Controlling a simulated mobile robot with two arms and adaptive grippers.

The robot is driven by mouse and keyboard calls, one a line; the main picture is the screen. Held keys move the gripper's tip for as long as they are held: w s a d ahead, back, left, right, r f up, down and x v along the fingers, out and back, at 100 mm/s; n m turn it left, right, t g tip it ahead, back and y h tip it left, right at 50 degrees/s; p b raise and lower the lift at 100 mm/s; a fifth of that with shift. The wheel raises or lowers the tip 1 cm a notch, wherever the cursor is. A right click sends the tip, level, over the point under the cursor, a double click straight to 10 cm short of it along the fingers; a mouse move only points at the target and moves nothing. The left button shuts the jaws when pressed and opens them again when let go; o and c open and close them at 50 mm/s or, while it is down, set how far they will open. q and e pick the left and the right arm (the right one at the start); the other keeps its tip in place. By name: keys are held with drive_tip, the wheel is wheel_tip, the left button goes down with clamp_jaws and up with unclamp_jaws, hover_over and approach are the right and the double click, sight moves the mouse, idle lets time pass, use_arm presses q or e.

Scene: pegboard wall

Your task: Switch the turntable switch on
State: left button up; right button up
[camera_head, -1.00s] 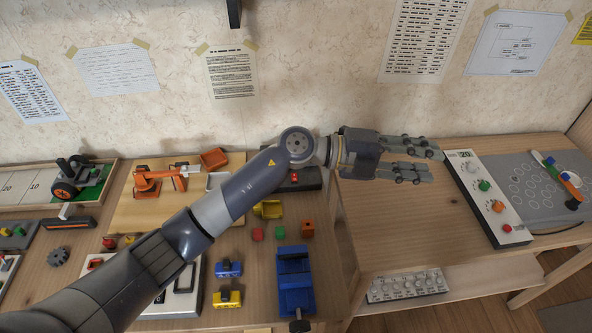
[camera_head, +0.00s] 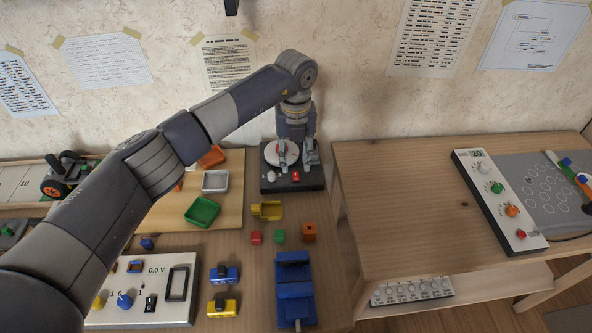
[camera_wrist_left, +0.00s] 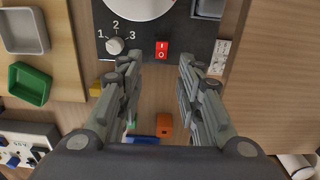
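The turntable (camera_head: 268,181) is a dark box with a pale round platter, at the back of the left table by the wall. Its red rocker switch (camera_head: 295,176) is on the front part of the top; in the left wrist view the switch (camera_wrist_left: 162,50) shows I and O marks, beside a white 1-2-3 knob (camera_wrist_left: 115,45). My left gripper (camera_head: 297,158) points down over the turntable, partly covering it. In the left wrist view my left gripper (camera_wrist_left: 158,75) is open and empty, with the switch seen between and beyond its fingertips. My right gripper is not in view.
Green (camera_head: 202,211) and grey (camera_head: 215,181) trays lie left of the turntable. A control panel (camera_head: 498,200) stands on the right table, whose left part is bare.

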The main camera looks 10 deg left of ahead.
sight(296, 179)
use_arm(q)
drive_tip(key=shift+f, duration=2.8)
clamp_jaws()
